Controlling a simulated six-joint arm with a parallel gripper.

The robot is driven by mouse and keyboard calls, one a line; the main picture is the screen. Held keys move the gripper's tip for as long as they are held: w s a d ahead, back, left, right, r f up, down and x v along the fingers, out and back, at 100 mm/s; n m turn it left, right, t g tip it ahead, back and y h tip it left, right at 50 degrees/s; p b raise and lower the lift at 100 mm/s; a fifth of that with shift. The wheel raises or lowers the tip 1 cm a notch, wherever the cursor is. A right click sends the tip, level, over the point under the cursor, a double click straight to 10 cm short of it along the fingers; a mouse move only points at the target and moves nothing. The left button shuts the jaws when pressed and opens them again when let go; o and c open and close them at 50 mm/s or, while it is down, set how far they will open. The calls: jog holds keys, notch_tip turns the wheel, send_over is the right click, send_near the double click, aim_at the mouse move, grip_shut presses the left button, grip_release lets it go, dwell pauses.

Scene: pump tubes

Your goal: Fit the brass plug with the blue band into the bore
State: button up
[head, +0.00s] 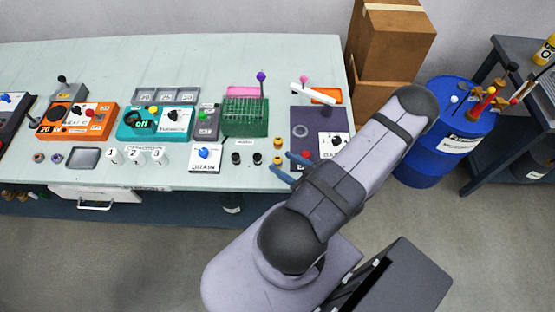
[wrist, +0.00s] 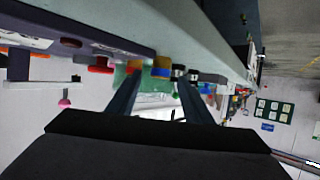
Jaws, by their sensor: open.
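My gripper (head: 281,163) is open near the table's front edge, left of the dark purple panel. Its blue fingers point toward two small yellow-brass pieces: one farther back (head: 278,143) and one nearer (head: 277,160), which lies in line with the gap between the fingertips. In the wrist view the open fingers (wrist: 157,82) frame a yellow-brass piece (wrist: 161,66) beyond their tips, with nothing visibly held. I cannot pick out the bore for certain.
The dark purple panel (head: 302,118) stands close right of the fingers. Two black pieces (head: 236,158) and the white drain box (head: 206,155) lie to the left. A green rack (head: 246,116) stands behind. A blue drum (head: 444,130) is off the table at right.

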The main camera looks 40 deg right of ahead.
jog(key=shift+x, duration=0.85)
jog(key=shift+f, duration=0.1)
jog(key=shift+c, duration=0.7)
grip_shut()
notch_tip(320, 180, up, 10)
